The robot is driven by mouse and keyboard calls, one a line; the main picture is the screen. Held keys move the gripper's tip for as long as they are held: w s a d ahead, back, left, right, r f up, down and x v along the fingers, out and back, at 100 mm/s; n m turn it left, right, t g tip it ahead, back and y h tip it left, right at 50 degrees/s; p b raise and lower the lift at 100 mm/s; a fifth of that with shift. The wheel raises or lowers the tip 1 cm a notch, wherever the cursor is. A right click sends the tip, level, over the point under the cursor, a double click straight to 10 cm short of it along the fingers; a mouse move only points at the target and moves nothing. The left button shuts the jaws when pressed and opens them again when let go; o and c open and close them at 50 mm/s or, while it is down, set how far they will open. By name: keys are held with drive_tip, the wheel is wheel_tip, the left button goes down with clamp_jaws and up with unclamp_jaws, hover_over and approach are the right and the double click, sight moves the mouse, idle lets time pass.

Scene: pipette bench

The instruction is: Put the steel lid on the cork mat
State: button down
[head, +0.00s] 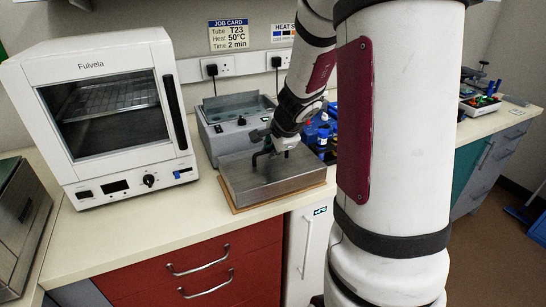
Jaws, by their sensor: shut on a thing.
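The steel lid (280,182) is a wide, flat-topped metal box shape at the front edge of the bench, in the middle of the head view. The cork mat (285,204) shows as a thin brown border under the lid's front and left edges; the rest is hidden by the lid. The lid is level and lined up over the mat, on it or very close above; I cannot tell whether they touch. My gripper (268,158) points down at the lid's top and is shut on the lid, at its handle, which is mostly hidden by the fingers.
A grey water bath (206,126) with an open top stands right behind the lid. A white oven (120,115) stands to the left, with bare bench (120,235) in front. Blue racks with tubes (323,140) are close on the right, partly hidden by my arm.

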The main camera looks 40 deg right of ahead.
drive_tip(key=shift+f+b, duration=0.3)
drive_tip(key=shift+f, duration=0.25)
drive_tip(key=shift+f, duration=0.15)
drive_tip(key=c, duration=1.7)
unclamp_jaws()
